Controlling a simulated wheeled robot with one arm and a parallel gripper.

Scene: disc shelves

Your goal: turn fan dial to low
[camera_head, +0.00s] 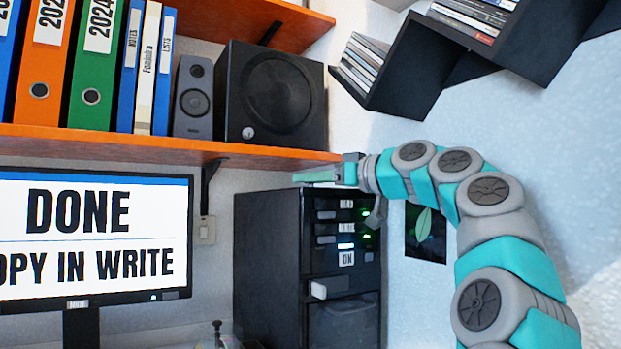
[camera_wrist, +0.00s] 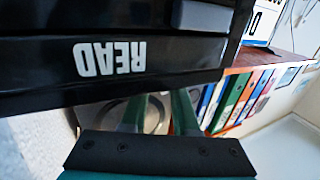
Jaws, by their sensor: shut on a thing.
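No fan and no dial marked low can be made out in either view. My gripper (camera_head: 312,175) is in the narrow gap between the top of the black computer tower (camera_head: 268,260) and the orange shelf (camera_head: 165,142). Its green fingers point left. In the wrist view my gripper (camera_wrist: 160,108) shows its two fingers, with their tips partly hidden by the tower's black front panel marked READ (camera_wrist: 170,58), seen upside down. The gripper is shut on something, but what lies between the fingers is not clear.
A black speaker (camera_head: 275,98) with a small silver knob stands on the shelf just above, beside a smaller grey speaker (camera_head: 193,98) and several binders (camera_head: 93,65). A monitor (camera_head: 90,240) stands left of the tower. Dark wall shelves (camera_head: 410,70) hang upper right.

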